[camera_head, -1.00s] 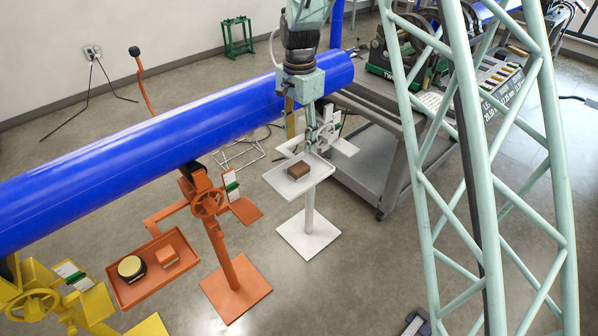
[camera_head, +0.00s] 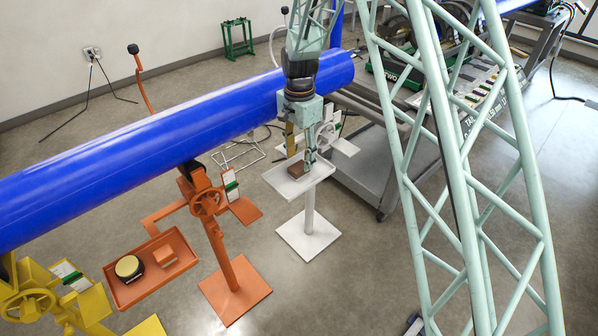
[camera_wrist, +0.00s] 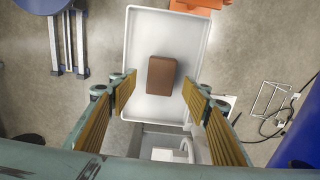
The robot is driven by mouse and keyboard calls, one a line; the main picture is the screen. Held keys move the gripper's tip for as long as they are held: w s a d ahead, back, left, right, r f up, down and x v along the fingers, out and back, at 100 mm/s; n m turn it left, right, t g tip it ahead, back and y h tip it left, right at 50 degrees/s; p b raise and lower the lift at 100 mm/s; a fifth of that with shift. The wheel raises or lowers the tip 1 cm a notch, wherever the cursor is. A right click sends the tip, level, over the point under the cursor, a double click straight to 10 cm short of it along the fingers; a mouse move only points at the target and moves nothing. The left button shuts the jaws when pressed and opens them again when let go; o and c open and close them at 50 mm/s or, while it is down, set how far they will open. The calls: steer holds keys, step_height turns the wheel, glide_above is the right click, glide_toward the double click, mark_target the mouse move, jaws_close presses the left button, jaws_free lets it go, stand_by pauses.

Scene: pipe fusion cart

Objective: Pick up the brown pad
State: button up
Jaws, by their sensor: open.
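The brown pad (camera_wrist: 161,76) lies flat in the white tray (camera_wrist: 196,40) of the white stand, near the tray's middle in the wrist view. In the head view the pad (camera_head: 297,169) is partly hidden by my gripper (camera_head: 300,158), which is low over the tray. In the wrist view my gripper (camera_wrist: 160,97) is open, with one yellow-faced finger on each side below the pad in the picture. The fingers are apart from the pad, and nothing is between them.
A blue pipe (camera_head: 150,140) runs beside the stand. The orange stand's tray (camera_head: 125,297) holds a round yellow-topped item (camera_head: 129,268) and an orange block (camera_head: 165,255). A grey cart (camera_head: 370,170) stands close on the right.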

mark_target(299, 167)
steer(key=shift+f, duration=0.1)
steer(key=shift+a+f+b, duration=0.1)
steer(key=shift+f+b, duration=0.6)
steer(key=shift+f, duration=1.8)
steer(key=shift+c, duration=0.5)
steer(key=c, duration=0.8)
